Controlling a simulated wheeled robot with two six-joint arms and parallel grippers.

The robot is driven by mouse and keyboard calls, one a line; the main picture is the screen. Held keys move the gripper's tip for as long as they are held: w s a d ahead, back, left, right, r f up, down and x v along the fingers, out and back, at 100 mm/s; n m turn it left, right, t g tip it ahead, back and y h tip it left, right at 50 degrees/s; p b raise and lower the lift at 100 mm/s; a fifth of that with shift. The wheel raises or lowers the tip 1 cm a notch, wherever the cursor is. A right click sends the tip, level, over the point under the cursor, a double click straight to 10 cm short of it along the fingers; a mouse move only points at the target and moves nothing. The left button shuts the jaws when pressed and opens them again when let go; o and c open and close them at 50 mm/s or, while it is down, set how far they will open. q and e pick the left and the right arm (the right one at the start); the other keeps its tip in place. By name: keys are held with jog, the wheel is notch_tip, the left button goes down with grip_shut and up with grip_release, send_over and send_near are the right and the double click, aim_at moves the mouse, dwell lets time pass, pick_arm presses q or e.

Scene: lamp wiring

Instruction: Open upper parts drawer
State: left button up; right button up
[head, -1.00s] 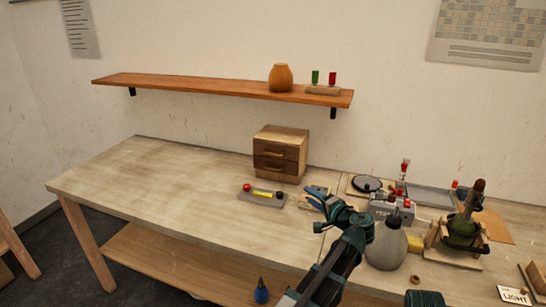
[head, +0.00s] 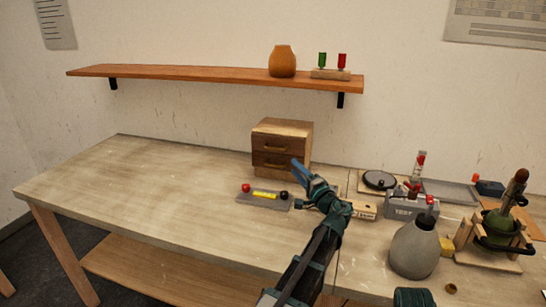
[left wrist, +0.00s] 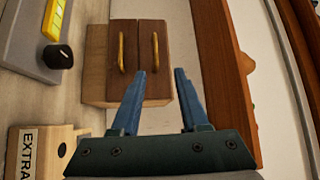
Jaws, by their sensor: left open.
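The small brown wooden drawer cabinet (head: 302,140) stands at the back of the workbench, with two drawers that look closed. The upper drawer's handle (head: 275,148) sits above the lower drawer's handle (head: 268,165). In the sideways-turned left wrist view, the upper handle (left wrist: 155,50) is the right one and the lower handle (left wrist: 121,52) the left one. My left gripper (head: 299,167) is open and empty in front of the cabinet's right side. In the wrist view its fingertips (left wrist: 160,72) lie either side of the upper handle's line, apart from it.
A grey block with red and black knobs (head: 262,199) lies in front of the cabinet. A wooden shelf (head: 210,77) hangs above. A test box (head: 408,207) and a grey bottle (head: 414,252) stand to the right. The bench's left half is clear.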

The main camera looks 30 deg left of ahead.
aim_at(282, 139)
pick_arm(q)
jog(key=f+p+x, duration=0.1)
jog(key=x, duration=1.3)
jog(key=shift+a, duration=0.25)
pick_arm(e)
jog(key=shift+w+a+r, duration=0.2)
jog(key=shift+a+r, duration=0.1)
jog(key=shift+r, duration=0.1)
pick_arm(q)
jog(key=shift+w, duration=0.1)
grip_shut()
dwell(0.7)
